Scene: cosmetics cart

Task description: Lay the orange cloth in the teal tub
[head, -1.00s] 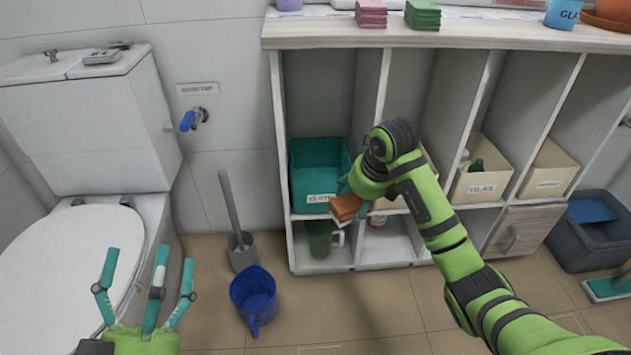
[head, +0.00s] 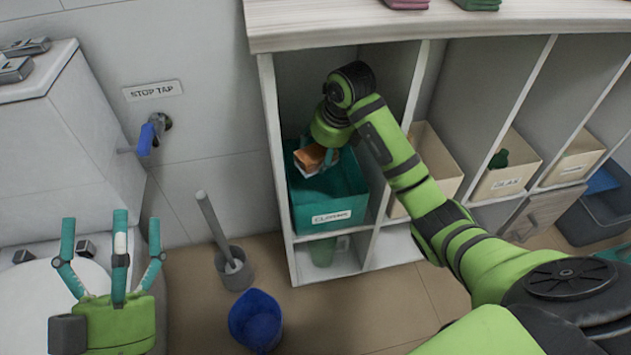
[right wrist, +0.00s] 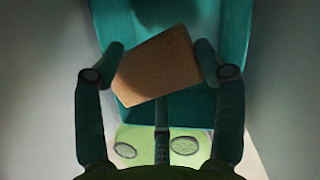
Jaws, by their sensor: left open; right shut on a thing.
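The orange cloth (head: 314,157) is a small folded block. My right gripper (head: 322,155) is shut on it and holds it over the teal tub (head: 350,205), inside the upper left cubby of the shelf. In the right wrist view the cloth (right wrist: 158,65) sits tilted between the two fingers of the gripper (right wrist: 160,65), with the teal tub (right wrist: 235,30) behind it. The tub has a white label on its front. How far the cloth is above the tub's floor is hard to tell. My left gripper (head: 115,245) is open and empty, in front of the toilet.
Upright dividers (head: 395,120) wall the cubby closely around my right arm. Beige bins (head: 505,180) stand in the cubbies to the right. A green mug (head: 322,252) is below the tub. A toilet brush (head: 232,262) and blue jug (head: 256,318) stand on the floor.

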